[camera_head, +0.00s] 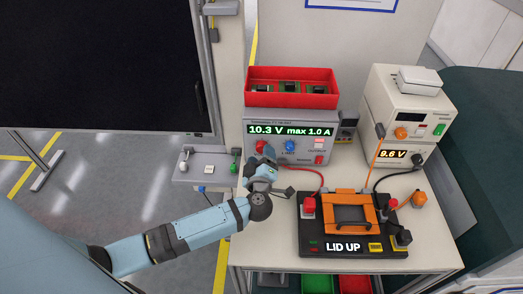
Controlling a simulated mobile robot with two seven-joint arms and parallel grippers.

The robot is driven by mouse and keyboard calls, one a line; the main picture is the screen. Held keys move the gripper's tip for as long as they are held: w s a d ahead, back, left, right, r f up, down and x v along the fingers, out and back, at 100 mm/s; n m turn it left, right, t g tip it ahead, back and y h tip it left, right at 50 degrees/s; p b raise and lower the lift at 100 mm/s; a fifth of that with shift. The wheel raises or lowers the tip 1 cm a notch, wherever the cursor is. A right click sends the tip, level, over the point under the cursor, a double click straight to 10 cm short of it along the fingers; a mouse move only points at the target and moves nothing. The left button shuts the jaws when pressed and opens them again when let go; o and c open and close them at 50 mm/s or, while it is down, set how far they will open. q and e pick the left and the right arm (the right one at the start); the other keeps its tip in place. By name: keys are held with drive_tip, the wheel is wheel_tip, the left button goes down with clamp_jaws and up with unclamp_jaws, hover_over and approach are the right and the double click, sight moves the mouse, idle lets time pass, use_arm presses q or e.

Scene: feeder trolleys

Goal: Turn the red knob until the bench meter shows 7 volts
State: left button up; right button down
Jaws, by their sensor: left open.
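The red knob (261,147) is on the front of a grey power supply (325,124), whose display reads 10.3 V max 1.0 A. My left gripper (268,160) is open just in front of this knob and partly covers it. I cannot tell whether its fingers touch the knob. The bench meter (396,154) at the right reads 9.6 V. My right gripper is not in view.
A red bin (290,98) with green boards stands on the power supply. A black fixture (326,240) with an orange frame, marked LID UP, sits in front with cables attached. A cream unit (405,105) is on the meter. A small switch panel (207,170) is at the left.

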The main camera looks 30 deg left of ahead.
use_arm(q)
drive_tip(key=shift+x, duration=1.25)
drive_tip(key=shift+s, duration=0.1)
drive_tip(key=c, duration=0.9)
